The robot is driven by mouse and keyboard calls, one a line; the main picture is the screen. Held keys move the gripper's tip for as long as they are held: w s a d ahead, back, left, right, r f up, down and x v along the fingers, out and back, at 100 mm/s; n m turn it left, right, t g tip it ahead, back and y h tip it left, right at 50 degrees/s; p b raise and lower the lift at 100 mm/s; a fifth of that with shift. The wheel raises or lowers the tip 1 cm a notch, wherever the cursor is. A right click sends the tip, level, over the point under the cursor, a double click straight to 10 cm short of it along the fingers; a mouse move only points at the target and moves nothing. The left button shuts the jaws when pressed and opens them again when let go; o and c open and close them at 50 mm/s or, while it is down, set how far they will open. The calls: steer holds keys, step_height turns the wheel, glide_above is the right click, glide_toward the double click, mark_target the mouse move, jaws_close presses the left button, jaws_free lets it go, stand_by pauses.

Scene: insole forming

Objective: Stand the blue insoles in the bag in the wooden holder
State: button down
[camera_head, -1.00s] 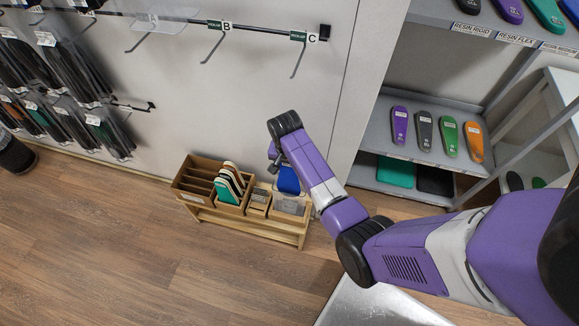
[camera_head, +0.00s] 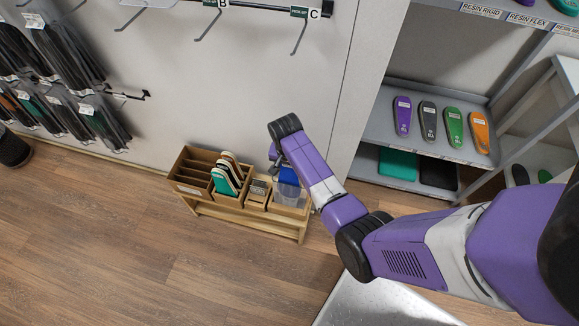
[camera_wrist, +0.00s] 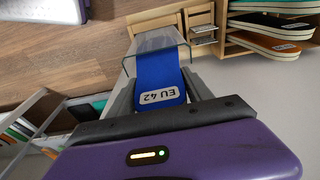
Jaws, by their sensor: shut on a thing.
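My gripper (camera_head: 276,160) is shut on a clear bag (camera_wrist: 158,42) with blue insoles (camera_wrist: 158,78) in it. The wrist view shows an "EU 42" label on the blue. In the head view the blue insoles (camera_head: 289,176) and the bag (camera_head: 288,194) hang below my wrist, in front of or over the right end of the wooden holder (camera_head: 247,219). I cannot tell whether the bag touches the holder or is inside a compartment. Part of the holder (camera_wrist: 235,44) also shows beyond the bag in the wrist view. My arm hides part of the bag.
Several insoles (camera_head: 227,174) stand in the holder's middle slots, beside empty slots (camera_head: 194,176) on the left. A wall is close behind the holder. A shelf rack (camera_head: 387,133) with coloured insoles stands at the right. The floor (camera_head: 150,245) in front is clear.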

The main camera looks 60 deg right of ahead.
mark_target(291, 176)
steer(key=shift+f+b, duration=1.55)
steer(key=shift+f, duration=0.95)
steer(key=shift+s+f, duration=0.2)
steer(key=shift+c, duration=1.8)
jaws_free()
steer(key=shift+s, duration=0.1)
steer(key=r, duration=0.5)
steer(key=a+r, duration=0.1)
steer(key=r, duration=0.2)
steer(key=shift+w+r+p, duration=0.2)
steer(key=shift+r+p, duration=0.05)
steer(key=shift+p, duration=0.15)
